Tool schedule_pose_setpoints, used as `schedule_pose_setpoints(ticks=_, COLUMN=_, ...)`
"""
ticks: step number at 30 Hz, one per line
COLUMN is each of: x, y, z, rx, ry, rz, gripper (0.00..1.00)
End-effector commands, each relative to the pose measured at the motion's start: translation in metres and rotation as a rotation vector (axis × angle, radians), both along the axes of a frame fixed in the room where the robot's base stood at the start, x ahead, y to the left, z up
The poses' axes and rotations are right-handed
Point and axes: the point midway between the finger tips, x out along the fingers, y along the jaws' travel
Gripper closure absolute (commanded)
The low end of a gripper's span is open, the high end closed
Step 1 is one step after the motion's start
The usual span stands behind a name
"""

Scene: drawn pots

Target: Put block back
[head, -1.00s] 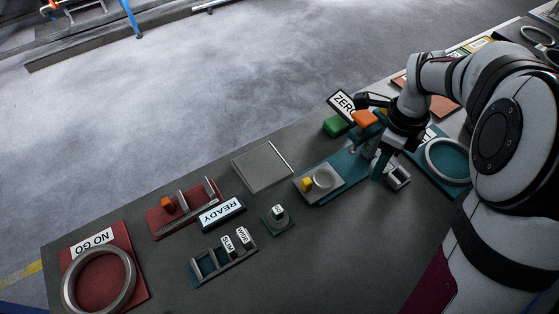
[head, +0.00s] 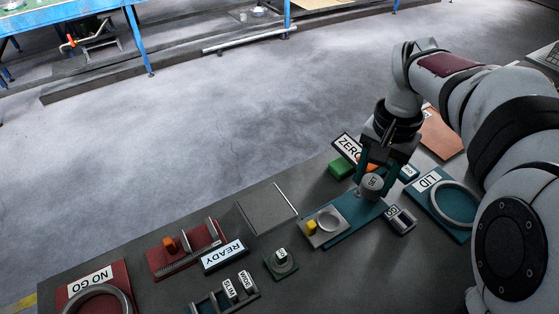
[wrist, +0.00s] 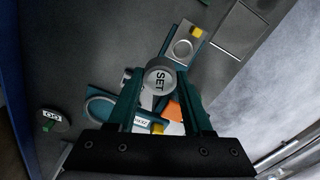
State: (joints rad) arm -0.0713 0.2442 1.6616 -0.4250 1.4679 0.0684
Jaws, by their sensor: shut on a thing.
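A round grey block marked SET (head: 372,187) sits between the fingertips of my gripper (head: 373,174). It also shows in the wrist view (wrist: 160,76), where my gripper (wrist: 160,88) is shut on it. In the head view it appears over the right end of a long teal base (head: 352,216); I cannot tell whether it touches the base. The left end of this base carries a grey plate with a round ring (head: 328,220) and a small yellow block (head: 311,228). The block's underside is hidden.
A GO piece (head: 400,219) stands close right of the teal base. A green block (head: 342,169) and ZERO sign (head: 347,147) are behind it. The LID plate (head: 430,183) with its ring is to the right. A bare grey plate (head: 268,208) lies left.

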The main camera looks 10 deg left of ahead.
Motion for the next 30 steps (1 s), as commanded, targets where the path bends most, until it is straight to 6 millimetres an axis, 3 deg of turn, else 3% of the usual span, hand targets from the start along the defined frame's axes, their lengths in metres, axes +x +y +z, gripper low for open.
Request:
schedule_pose_setpoints(ticks=8, x=0.022, y=0.031, z=-0.03, rx=-0.002, ry=0.003, rz=-0.298, gripper=1.0)
schedule_pose_setpoints(ticks=21, x=0.054, y=0.106, z=-0.108, rx=0.0, ry=-0.001, rz=-1.072, gripper=1.0)
schedule_pose_setpoints(ticks=26, x=0.056, y=0.13, z=-0.125, rx=0.0, ry=-0.001, rz=-1.147, gripper=1.0)
schedule_pose_setpoints(ticks=30, x=0.056, y=0.174, z=-0.153, rx=-0.002, ry=-0.001, rz=-1.145, gripper=1.0)
